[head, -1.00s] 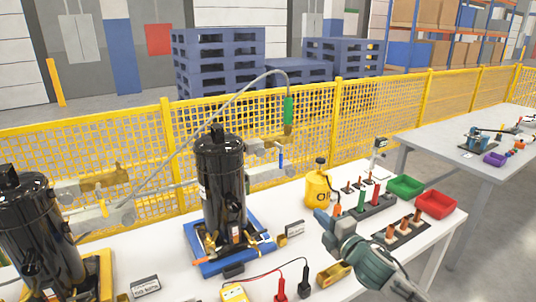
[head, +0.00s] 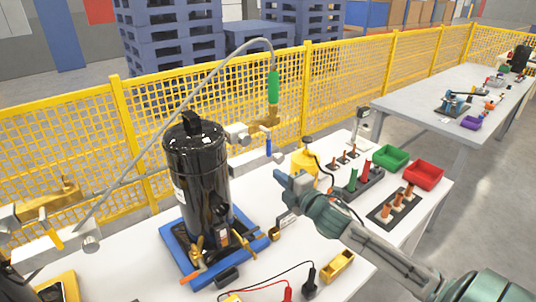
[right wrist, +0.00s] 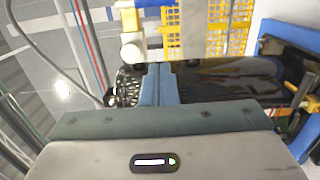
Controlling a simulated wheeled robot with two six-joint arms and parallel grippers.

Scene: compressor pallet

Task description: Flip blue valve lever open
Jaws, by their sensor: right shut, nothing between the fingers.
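The blue valve lever (head: 268,146) hangs down from a brass valve (head: 264,122) beside the top of the black compressor (head: 197,180). My right gripper (head: 281,181) is shut and empty, below and a little right of the lever in the head view, apart from it in the picture. In the right wrist view its blue fingers (right wrist: 155,84) are closed together in front of the black compressor body (right wrist: 215,85). A pale fitting (right wrist: 131,46) shows above them; I cannot clearly tell the lever there. My left gripper is not in view.
A grey hose with a green handle (head: 273,86) arches over the compressor to the valve. A yellow bottle (head: 304,161) stands just behind my right gripper. Green (head: 391,158) and red bins (head: 424,174) stand farther right. A yellow mesh fence (head: 345,85) runs behind the table.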

